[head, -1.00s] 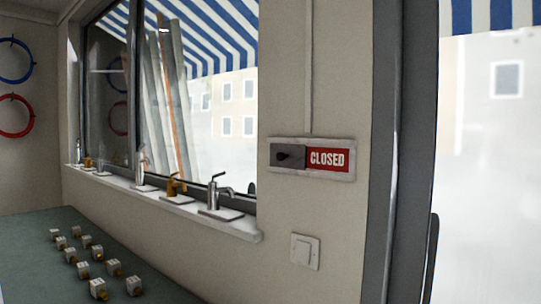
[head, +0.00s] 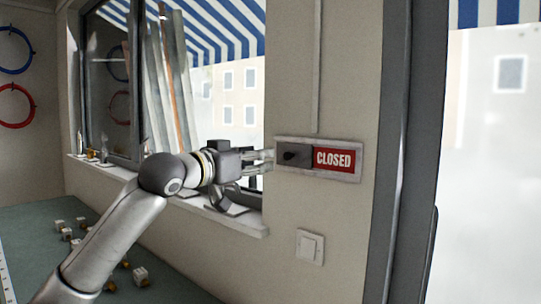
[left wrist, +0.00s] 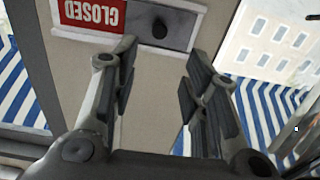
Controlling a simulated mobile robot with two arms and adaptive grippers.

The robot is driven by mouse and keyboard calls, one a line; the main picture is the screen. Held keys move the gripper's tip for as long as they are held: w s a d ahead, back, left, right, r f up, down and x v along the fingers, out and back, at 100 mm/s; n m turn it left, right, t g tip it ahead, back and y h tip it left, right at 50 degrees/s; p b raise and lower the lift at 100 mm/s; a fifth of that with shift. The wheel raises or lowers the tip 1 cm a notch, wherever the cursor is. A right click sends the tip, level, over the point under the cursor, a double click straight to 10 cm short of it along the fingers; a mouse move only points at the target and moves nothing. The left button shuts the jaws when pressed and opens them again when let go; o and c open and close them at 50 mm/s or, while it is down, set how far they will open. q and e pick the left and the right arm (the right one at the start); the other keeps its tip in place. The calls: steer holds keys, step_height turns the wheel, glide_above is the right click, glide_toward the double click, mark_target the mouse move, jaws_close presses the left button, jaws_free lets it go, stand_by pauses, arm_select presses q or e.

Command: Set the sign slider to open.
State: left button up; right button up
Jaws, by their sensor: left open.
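The sign slider (head: 294,155) is a dark grey plate with a black knob, in a pale frame (head: 345,177) on the wall. It covers the left half of the sign, and the red right half reads CLOSED (head: 334,159). My left gripper (head: 268,160) is just left of the frame, apart from the knob as far as I can tell. In the left wrist view the picture is upside down. There the left gripper (left wrist: 157,85) is open and empty, and the knob (left wrist: 160,27) shows beyond the fingertips, between them. My right gripper is not in view.
A light switch (head: 310,246) is on the wall below the sign. The window sill (head: 240,222) with several taps runs left of the sign, partly behind my left arm. Several small valves lie on the green counter (head: 30,235). A dark door frame (head: 400,150) stands to the right.

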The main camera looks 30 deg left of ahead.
mark_target(285, 154)
arm_select(q)
steer(key=w+p, duration=0.1)
steer(key=w, duration=0.2)
steer(key=w+p, duration=0.1)
steer(key=w, duration=0.2)
steer(key=w+p, duration=0.2)
steer(key=w, duration=0.2)
steer(key=shift+d, duration=0.3)
steer(key=shift+f, duration=0.1)
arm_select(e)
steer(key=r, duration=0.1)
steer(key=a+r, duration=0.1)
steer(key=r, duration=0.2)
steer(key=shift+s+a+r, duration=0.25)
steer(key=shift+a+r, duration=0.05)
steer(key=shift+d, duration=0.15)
arm_select(q)
jaws_close()
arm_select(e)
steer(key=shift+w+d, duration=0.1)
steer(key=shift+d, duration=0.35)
